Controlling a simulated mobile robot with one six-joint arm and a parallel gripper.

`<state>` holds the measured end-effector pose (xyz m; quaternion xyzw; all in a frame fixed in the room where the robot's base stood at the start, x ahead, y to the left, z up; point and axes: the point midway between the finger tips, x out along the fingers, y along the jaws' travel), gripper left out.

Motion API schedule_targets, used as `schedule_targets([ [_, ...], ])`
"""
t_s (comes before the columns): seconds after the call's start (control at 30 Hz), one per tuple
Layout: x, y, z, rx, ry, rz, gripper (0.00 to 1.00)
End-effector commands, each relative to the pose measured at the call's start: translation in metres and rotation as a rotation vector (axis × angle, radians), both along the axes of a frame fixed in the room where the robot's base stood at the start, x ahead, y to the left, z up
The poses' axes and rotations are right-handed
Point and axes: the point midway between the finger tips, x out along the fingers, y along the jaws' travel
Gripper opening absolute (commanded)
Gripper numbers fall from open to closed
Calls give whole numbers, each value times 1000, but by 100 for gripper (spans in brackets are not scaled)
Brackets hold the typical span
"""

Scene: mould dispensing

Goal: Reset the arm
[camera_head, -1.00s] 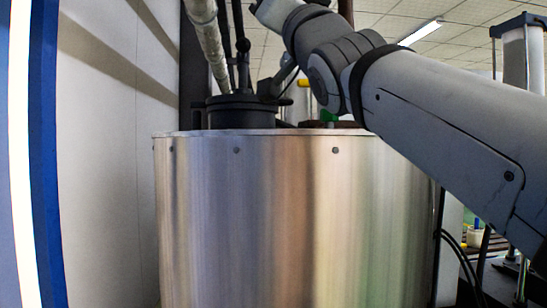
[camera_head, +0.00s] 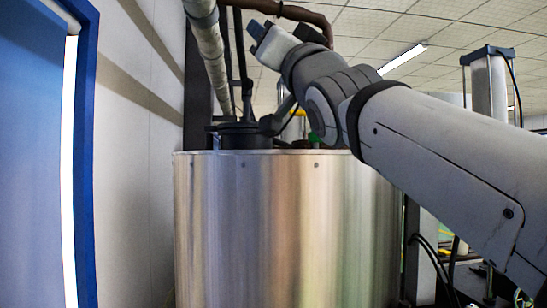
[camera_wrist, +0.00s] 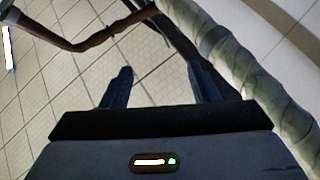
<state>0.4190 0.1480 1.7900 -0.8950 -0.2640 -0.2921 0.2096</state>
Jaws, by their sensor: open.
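My gripper (camera_wrist: 162,78) is open in the wrist view, with two dark fingers apart and nothing between them. It faces the tiled ceiling and pipes. In the head view my arm reaches in from the right, and its pale end (camera_head: 274,45) is raised at upper middle, above the height of the metal drum's top. The fingers are too small there to tell apart. The large shiny metal drum (camera_head: 270,230) stands in the middle, behind or beside the arm, and the arm hides part of its upper right.
A wrapped pipe (camera_head: 208,50) rises at the drum's left back; it also shows in the wrist view (camera_wrist: 235,65). A brown pipe (camera_wrist: 100,38) crosses near the fingers' view. A blue door frame (camera_head: 85,180) and pale wall are at left. Cables (camera_head: 432,265) hang at lower right.

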Motion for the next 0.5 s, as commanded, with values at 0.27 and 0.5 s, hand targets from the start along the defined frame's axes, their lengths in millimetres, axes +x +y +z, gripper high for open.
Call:
schedule_targets([
  [0.27,40,-18,-71,-72,200,-121,55],
  [0.5,72,-46,-177,-184,475,-252,55],
])
